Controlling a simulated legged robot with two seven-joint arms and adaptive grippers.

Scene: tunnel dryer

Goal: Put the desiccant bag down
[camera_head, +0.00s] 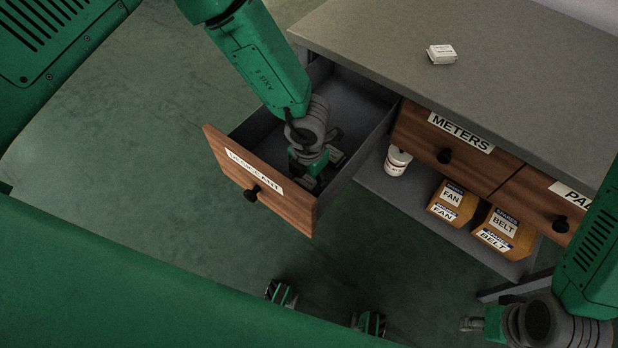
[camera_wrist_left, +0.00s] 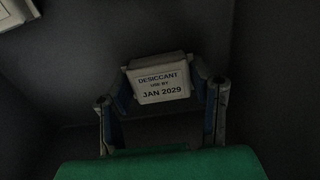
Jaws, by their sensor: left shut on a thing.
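The desiccant bag (camera_wrist_left: 162,79) is a small white block-like packet, labelled DESICCANT, JAN 2029, in the left wrist view. My left gripper (camera_wrist_left: 160,100) is shut on it, with a finger at each side. In the head view my left gripper (camera_head: 316,165) reaches down inside the open drawer (camera_head: 262,183), whose front label is partly readable as DESICCANT. There the arm and fingers mostly hide the bag. I cannot tell whether the bag touches the drawer floor. My right gripper (camera_head: 480,325) is at the lower right, outside the drawer; its jaw opening is unclear.
A small white packet (camera_head: 442,54) lies on the grey bench top (camera_head: 500,60). The METERS drawer (camera_head: 446,150) is closed. A white tub (camera_head: 397,161), a FAN box (camera_head: 452,203) and a BELT box (camera_head: 505,233) stand on the shelf below. Drawer walls surround my left gripper.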

